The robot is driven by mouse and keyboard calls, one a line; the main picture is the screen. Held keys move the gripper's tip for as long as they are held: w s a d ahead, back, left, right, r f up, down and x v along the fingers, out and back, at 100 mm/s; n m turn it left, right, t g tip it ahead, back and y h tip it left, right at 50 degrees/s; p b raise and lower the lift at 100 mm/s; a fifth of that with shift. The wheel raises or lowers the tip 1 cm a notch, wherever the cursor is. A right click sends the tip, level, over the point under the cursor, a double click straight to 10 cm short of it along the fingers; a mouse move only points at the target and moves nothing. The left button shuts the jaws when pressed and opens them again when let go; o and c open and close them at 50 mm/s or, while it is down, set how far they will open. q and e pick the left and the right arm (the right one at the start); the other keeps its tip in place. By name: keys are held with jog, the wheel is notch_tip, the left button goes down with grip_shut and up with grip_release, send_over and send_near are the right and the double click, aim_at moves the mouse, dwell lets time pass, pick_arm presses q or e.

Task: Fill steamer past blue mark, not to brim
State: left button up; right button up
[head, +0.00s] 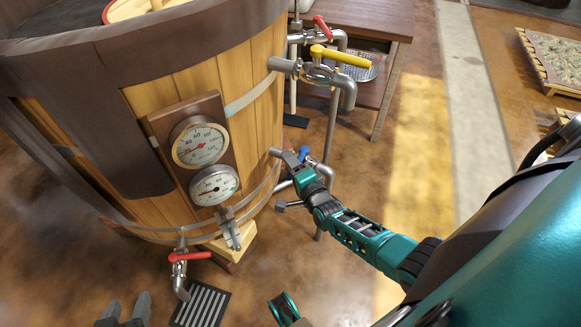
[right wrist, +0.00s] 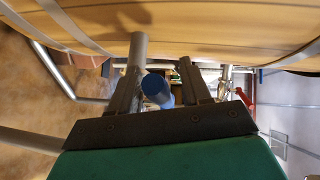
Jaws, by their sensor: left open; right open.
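The steamer (head: 255,75) is a large vat of light wooden staves with dark bands, at the left of the head view. Two round white dials (head: 201,144) sit on a dark board on its side. I cannot make out a blue mark or the water level. A blue valve handle (head: 304,153) is on the pipe low at the vat's right side. My right gripper (head: 297,162) is open there, and in the right wrist view the blue handle (right wrist: 156,90) lies between its fingers; contact is unclear. My left gripper (head: 126,308) is open and empty at the bottom edge.
A yellow-handled valve (head: 338,58) and a red-handled valve (head: 322,27) are on pipes above. A red-handled tap (head: 188,257) sits low at the front, above a floor grate (head: 201,305). A brown table (head: 365,18) stands behind.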

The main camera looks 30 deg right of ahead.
jog(key=shift+w, duration=0.2)
grip_shut()
dwell(0.4)
